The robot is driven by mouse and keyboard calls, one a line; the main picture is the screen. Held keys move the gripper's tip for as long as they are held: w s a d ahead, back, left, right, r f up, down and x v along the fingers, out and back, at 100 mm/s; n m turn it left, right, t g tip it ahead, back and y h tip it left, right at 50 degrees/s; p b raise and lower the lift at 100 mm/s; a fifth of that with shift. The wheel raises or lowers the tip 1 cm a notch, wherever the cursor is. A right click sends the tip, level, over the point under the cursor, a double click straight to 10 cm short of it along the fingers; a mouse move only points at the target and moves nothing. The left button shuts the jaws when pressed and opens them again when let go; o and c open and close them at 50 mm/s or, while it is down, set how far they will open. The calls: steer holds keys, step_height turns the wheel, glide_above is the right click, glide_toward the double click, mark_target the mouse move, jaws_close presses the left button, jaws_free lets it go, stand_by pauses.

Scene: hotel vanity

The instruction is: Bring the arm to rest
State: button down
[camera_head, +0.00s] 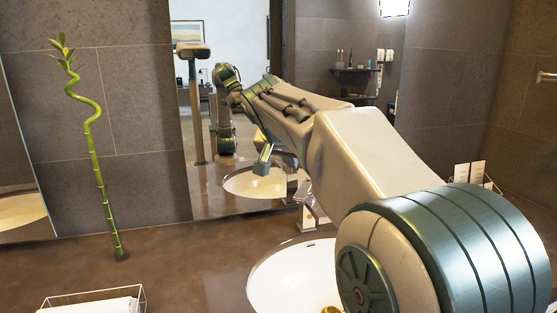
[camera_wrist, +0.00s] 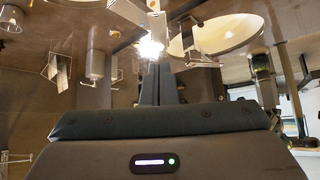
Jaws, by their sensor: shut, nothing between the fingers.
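My arm reaches from the lower right of the head view up and across the counter toward the mirror. Its far end bends down, and my gripper (camera_head: 263,160) shows there small, in front of the mirror. In the wrist view my gripper (camera_wrist: 160,68) has its two dark fingers together with nothing between them. The wrist picture looks upside down, with the counter along its top. The fingertips are clear of any object I can make out.
A white basin (camera_head: 292,282) is sunk in the brown counter (camera_head: 180,268) below my arm. A bamboo stalk (camera_head: 103,190) stands at left, near a clear tray (camera_head: 143,297) holding something white. The mirror (camera_head: 235,60) is behind. White cards (camera_head: 468,172) stand at right.

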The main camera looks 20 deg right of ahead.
steer(key=s+a+f+n+g+y+p, duration=0.2)
steer(key=s+f, duration=0.6)
steer(key=s, duration=0.5)
steer(key=s+a+f+n+g+y+p, duration=0.2)
steer(key=s+f, duration=0.7)
steer(key=s, duration=0.5)
steer(key=a+n+y+p, duration=0.1)
steer(key=a+n+p, duration=0.1)
steer(key=n, duration=0.1)
steer(key=shift+a, duration=0.35)
